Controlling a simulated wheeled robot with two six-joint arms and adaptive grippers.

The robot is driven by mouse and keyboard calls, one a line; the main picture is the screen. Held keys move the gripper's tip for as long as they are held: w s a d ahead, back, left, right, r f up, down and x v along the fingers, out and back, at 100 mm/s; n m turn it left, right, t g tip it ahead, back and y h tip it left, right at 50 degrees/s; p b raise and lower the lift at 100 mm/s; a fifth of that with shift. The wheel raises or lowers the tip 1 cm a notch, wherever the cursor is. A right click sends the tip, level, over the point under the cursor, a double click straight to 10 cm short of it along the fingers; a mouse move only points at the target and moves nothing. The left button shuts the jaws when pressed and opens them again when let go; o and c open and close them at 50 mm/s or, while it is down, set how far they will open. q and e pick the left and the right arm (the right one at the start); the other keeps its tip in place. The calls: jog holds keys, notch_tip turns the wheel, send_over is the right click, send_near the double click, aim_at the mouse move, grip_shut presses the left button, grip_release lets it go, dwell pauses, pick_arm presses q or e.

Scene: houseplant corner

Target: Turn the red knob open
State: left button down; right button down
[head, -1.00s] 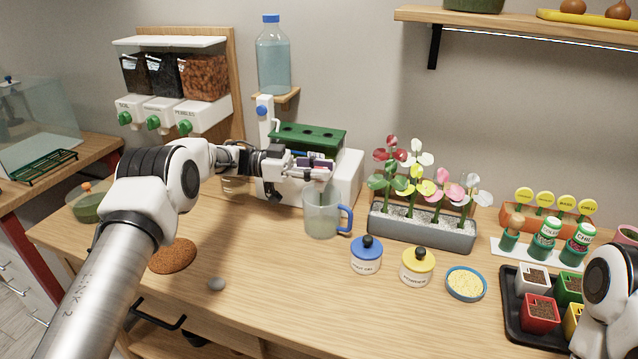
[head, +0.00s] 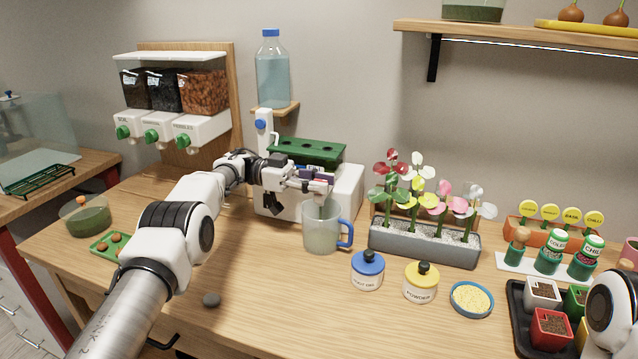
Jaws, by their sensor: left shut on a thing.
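My left gripper (head: 316,184) is at the front of the white box with the green top (head: 345,190), just above the clear mug with the blue handle (head: 321,232). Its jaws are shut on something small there. The red knob does not show; the fingers cover that spot, and it fits what they hold. How far the knob is turned cannot be seen. My right gripper is out of the picture; only part of that arm shows at the lower right.
A water bottle (head: 272,72) stands on a small ledge above the box. A flower planter (head: 425,243) is right of the mug. A blue-lidded jar (head: 367,271), a yellow-lidded jar (head: 420,283) and a yellow powder dish (head: 472,299) are in front.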

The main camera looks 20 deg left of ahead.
aim_at(322, 180)
pick_arm(q)
jog(key=c, duration=0.9)
grip_release()
jog(key=shift+d+f, duration=0.1)
jog(key=shift+f, duration=0.15)
jog(key=shift+o, duration=0.5)
jog(key=shift+d, duration=0.1)
jog(key=shift+r, duration=0.15)
jog(key=shift+r, duration=0.1)
jog(key=shift+r, duration=0.35)
notch_tip(322, 180, up, 9)
jog(key=shift+f, duration=0.1)
